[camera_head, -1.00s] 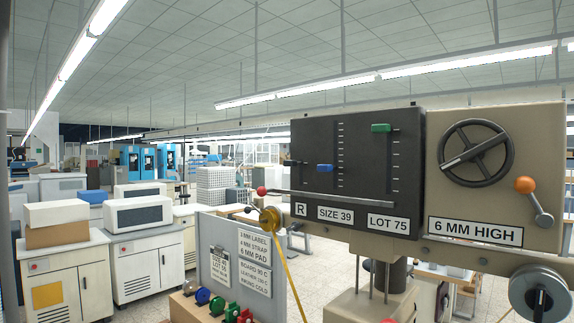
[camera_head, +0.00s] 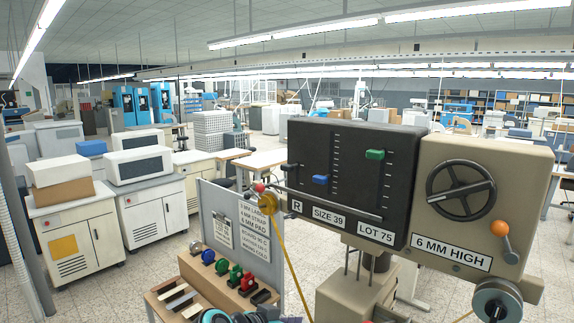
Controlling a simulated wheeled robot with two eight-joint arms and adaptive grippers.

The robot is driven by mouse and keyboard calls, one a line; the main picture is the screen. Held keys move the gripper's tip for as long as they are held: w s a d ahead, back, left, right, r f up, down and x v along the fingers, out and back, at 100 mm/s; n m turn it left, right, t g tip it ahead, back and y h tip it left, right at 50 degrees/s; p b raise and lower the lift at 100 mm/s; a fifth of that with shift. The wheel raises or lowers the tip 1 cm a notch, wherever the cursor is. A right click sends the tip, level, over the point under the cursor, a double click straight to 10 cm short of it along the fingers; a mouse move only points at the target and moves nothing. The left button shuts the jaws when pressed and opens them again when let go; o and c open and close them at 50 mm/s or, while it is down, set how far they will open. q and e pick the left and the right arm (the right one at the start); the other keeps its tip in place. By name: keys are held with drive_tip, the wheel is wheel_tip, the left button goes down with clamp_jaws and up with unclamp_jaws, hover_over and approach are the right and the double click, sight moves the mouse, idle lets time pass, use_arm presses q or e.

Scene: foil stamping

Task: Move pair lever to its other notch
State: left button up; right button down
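The stamping machine has a dark panel (camera_head: 345,150) with a plate reading R, SIZE 39 and LOT 75. A long grey bar (camera_head: 330,203) runs below the slots, with a red ball (camera_head: 259,187) at its left end. A teal and dark rounded part (camera_head: 235,317) shows at the bottom edge, perhaps mine. Neither gripper is recognisable.
Blue (camera_head: 320,180) and green (camera_head: 375,154) sliders sit on the panel. A black handwheel (camera_head: 461,190) is above the 6 MM HIGH plate. A grey notice board (camera_head: 240,235) and coloured rolls (camera_head: 222,267) stand left of the machine. White cabinets line the left.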

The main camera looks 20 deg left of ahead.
use_arm(q)
drive_tip(key=w+a+r+t+p, duration=0.2)
drive_tip(key=w+a+r+p, duration=0.15)
drive_tip(key=r, duration=0.55)
drive_tip(key=w+a+r+t+p, duration=0.1)
drive_tip(key=w+a+r+p, duration=0.25)
drive_tip(key=r, duration=0.55)
drive_tip(key=m+t+p, duration=0.1)
drive_tip(key=t+p, duration=0.2)
drive_tip(key=p, duration=0.3)
approach(284, 169)
drive_tip(key=w, duration=0.3)
drive_tip(key=x, duration=0.2)
drive_tip(key=p+x, duration=0.1)
drive_tip(key=x, duration=0.2)
drive_tip(key=d+p+x, duration=0.1)
drive_tip(key=x, duration=0.2)
use_arm(e)
wheel_tip(284, 169, up, 17)
use_arm(q)
drive_tip(key=shift+s, duration=0.1)
clamp_jaws()
